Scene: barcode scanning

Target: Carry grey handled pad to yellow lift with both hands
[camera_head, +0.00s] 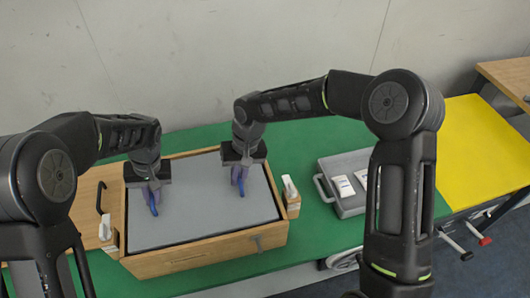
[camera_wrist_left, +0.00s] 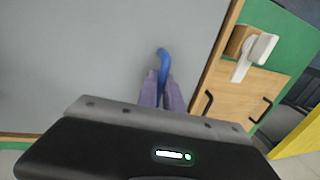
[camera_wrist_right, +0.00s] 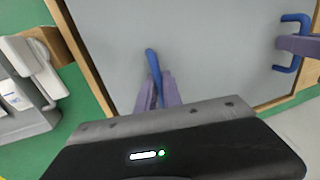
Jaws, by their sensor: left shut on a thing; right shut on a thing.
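The grey handled pad (camera_head: 200,212) lies flat inside a wooden frame on the green table, near the frame's rim. Its two blue handles stand up from it. My left gripper (camera_head: 150,193) is shut on the left handle, which shows in the left wrist view (camera_wrist_left: 163,58). My right gripper (camera_head: 239,172) is shut on the right handle, which shows in the right wrist view (camera_wrist_right: 151,62). Whether the pad is clear of the frame's floor cannot be told. The yellow lift (camera_head: 480,150) has a flat top and stands beyond the table's right end.
The wooden frame (camera_head: 200,259) surrounds the pad. White devices in wooden holders stand at its left (camera_head: 107,229) and right (camera_head: 290,190). A grey case (camera_head: 348,206) with white cards lies right of it. A wooden board (camera_head: 85,190) with a black handle lies left. A wall closes the back.

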